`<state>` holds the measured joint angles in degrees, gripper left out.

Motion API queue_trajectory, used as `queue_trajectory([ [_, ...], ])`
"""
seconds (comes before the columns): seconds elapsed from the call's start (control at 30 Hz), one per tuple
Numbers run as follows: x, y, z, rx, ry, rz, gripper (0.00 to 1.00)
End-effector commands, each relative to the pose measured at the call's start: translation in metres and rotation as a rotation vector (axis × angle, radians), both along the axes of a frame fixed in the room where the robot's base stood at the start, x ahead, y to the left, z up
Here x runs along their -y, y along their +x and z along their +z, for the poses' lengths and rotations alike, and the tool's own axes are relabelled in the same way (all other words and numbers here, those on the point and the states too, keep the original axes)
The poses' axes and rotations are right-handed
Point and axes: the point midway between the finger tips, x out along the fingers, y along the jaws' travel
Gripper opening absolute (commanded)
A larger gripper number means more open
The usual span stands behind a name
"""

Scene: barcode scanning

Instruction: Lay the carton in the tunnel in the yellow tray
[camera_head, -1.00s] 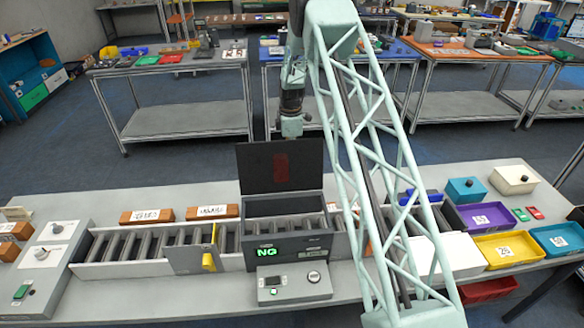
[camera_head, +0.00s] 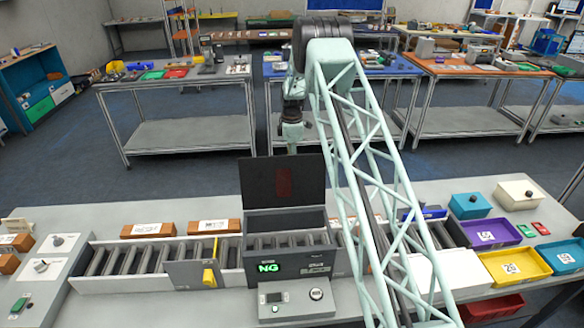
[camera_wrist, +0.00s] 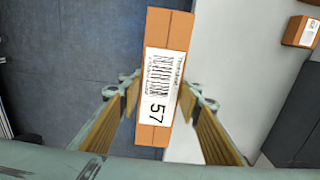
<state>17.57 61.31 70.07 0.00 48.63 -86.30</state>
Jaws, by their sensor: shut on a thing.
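The carton (camera_wrist: 165,80), orange-brown with a white barcode label reading 57, is between the fingers of my gripper (camera_wrist: 158,95) in the wrist view. My gripper is shut on it. In the head view, my wrist hangs behind the raised tunnel lid, and the carton is hidden. The dark grey tunnel (camera_head: 330,267) has its lid (camera_head: 255,190) open and shows green NG on its screen; rollers show inside and I see no carton there. The yellow tray (camera_head: 538,268), with a label in it, is at the right end of the table.
A purple tray (camera_head: 465,238) and a blue tray (camera_head: 567,268) flank the yellow one. Brown boxes (camera_head: 148,230) lie behind the conveyor, which has a yellow-handled gate (camera_head: 209,278). My lattice arm blocks part of the table.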

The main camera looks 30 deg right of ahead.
Motion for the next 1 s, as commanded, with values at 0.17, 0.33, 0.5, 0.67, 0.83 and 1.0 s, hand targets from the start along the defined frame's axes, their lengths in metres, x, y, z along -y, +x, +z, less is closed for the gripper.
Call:
queue_trajectory([
  [0.17,0.000,0.000,0.001,0.001,0.000,0.000,0.14],
  [0.33,0.000,0.000,0.001,0.001,0.000,0.000,0.14],
  [0.5,-0.001,0.001,0.001,0.001,0.000,-0.002,0.14],
  [0.67,-0.007,0.002,0.006,0.002,-0.001,-0.023,0.14],
  [0.83,-0.022,0.006,0.017,0.003,-0.001,-0.084,0.14],
  [1.0,-0.047,0.011,0.036,0.003,0.000,-0.184,0.14],
])
